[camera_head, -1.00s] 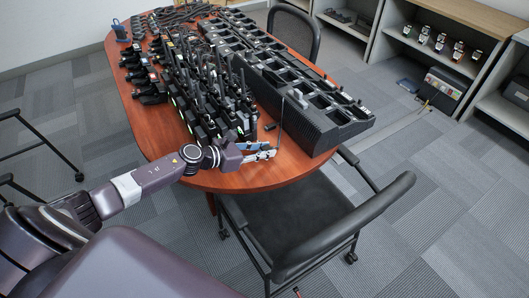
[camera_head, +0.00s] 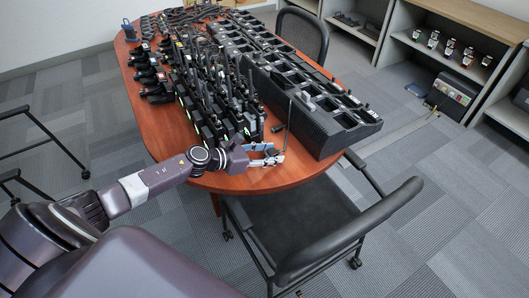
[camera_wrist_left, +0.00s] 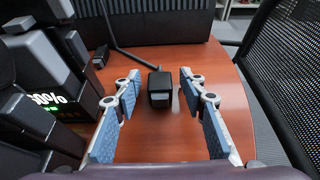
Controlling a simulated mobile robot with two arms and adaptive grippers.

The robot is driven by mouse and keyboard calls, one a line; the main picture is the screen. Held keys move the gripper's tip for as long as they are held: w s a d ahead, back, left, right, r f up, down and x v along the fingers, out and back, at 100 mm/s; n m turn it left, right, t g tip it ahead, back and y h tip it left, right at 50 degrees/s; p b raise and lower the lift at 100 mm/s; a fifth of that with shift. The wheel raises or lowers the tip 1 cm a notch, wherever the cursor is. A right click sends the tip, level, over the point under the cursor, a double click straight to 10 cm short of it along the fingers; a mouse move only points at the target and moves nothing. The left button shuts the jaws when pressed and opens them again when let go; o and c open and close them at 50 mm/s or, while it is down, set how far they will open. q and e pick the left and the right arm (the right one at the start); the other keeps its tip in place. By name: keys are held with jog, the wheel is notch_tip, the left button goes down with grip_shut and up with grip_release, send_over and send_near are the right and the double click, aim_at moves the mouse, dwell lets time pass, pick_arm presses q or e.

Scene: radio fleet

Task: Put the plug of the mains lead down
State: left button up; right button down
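The black plug (camera_wrist_left: 160,88) of the mains lead is on the wooden table top, between the fingers of my left gripper (camera_wrist_left: 160,105) in the left wrist view. Both fingers are spread, with a gap on each side of the plug. The dark lead (camera_wrist_left: 124,48) runs from the plug up and to the left. In the head view my left gripper (camera_head: 274,155) is low over the near end of the table, and the lead (camera_head: 288,122) comes down from the charger to its fingertips. The plug is hard to make out there. My right gripper is not in view.
Several radios (camera_head: 210,105) stand left of the gripper. A long black charger bank (camera_head: 335,130) is to its right. A small dark block (camera_head: 278,128) lies behind the gripper. A black chair (camera_head: 310,220) stands at the table's near end. Bare table lies around the gripper.

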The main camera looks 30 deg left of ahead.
pick_arm(q)
jog(key=shift+r+p, duration=0.3)
jog(key=shift+r, duration=0.05)
jog(key=v, duration=0.3)
jog(key=b+v, duration=0.1)
jog(key=v, duration=0.5)
jog(key=shift+s+a+f+b, duration=0.15)
jog(key=shift+s+b, duration=0.2)
jog(key=shift+s, duration=0.05)
jog(key=shift+v, duration=1.15)
